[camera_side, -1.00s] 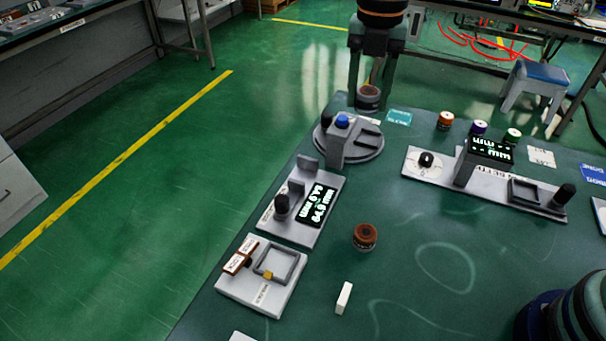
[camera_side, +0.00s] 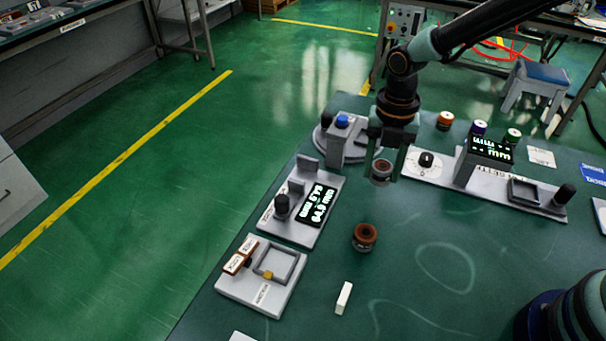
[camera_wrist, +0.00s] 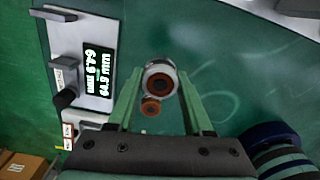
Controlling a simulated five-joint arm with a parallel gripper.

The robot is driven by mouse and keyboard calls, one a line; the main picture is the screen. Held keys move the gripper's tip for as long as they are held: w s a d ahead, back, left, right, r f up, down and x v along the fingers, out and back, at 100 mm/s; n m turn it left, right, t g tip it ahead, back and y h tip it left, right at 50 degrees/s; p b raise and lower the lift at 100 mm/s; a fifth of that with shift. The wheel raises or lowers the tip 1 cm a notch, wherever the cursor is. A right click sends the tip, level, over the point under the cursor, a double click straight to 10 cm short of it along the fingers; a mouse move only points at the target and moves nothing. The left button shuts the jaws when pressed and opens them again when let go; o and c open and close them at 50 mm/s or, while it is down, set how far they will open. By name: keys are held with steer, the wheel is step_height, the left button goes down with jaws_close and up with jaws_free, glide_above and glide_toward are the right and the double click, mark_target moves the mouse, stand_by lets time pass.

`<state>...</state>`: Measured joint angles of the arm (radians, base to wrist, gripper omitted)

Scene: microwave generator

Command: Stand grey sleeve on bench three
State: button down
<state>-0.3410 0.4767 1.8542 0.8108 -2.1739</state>
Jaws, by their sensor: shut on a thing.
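A small grey sleeve with a reddish-brown top (camera_side: 382,168) is between the fingers of my gripper (camera_side: 385,176). It is upright and above the table, in front of the round grey fixture. In the wrist view the held sleeve (camera_wrist: 160,80) shows as a grey ring with a brown centre, between the tips of my gripper (camera_wrist: 160,76). I cannot tell which station is bench three.
A brown-topped sleeve (camera_side: 365,236) stands on the green table. A display fixture (camera_side: 303,208), a square-frame fixture (camera_side: 262,288) and a round fixture (camera_side: 348,140) line the left. A long fixture (camera_side: 487,178) and several small sleeves are right. A white block (camera_side: 344,297) lies in front.

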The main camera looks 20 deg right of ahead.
mark_target(373, 204)
steer(key=shift+f, duration=3.6)
steer(key=shift+f, duration=0.15)
steer(key=shift+c, duration=1.5)
jaws_free()
